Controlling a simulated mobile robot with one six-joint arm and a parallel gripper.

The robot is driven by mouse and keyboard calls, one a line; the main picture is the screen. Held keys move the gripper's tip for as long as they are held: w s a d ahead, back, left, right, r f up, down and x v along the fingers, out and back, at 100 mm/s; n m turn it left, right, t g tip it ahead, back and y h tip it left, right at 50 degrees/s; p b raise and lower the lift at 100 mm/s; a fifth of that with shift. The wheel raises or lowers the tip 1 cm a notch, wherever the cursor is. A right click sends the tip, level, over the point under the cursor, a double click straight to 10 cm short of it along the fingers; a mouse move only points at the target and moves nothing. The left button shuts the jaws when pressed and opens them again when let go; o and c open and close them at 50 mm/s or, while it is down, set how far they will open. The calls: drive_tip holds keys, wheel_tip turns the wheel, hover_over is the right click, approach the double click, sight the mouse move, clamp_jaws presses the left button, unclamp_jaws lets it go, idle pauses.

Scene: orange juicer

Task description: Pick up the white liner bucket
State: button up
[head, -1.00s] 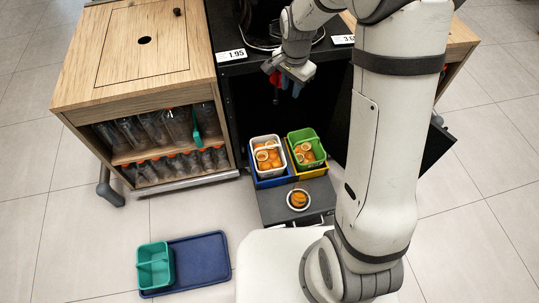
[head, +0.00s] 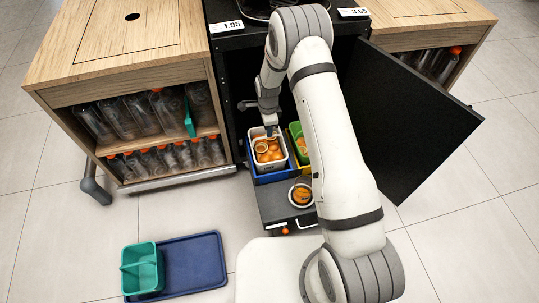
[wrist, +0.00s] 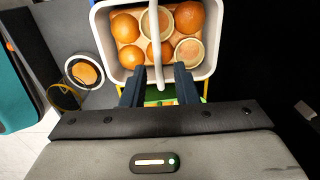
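The white liner bucket (head: 286,161) holds several oranges, some cut in half. It sits inside a blue outer bin (head: 272,178) on the drawer of the black cabinet. My gripper (head: 270,131) is just above the bucket, pointing down. In the wrist view, the white bucket (wrist: 100,38) fills the upper middle, and its white handle (wrist: 156,45) runs across its opening. The open gripper (wrist: 160,88) has one dark finger on each side of the handle's near end. I cannot tell whether the fingers touch it.
A green bucket (head: 295,131) with oranges stands right of the white one, partly behind my arm. A small dish (head: 301,195) with orange pieces is in front. The open black door (head: 415,110) is at right. A teal caddy (head: 142,268) and blue tray (head: 205,262) lie on the floor.

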wheel_tip(320, 180, down, 6)
drive_tip(key=shift+a+r+b, duration=0.15)
drive_tip(key=shift+r+b, duration=0.1)
drive_tip(key=shift+b, duration=0.9)
drive_tip(key=shift+s, duration=0.1)
clamp_jaws()
drive_tip(key=shift+r, duration=0.1)
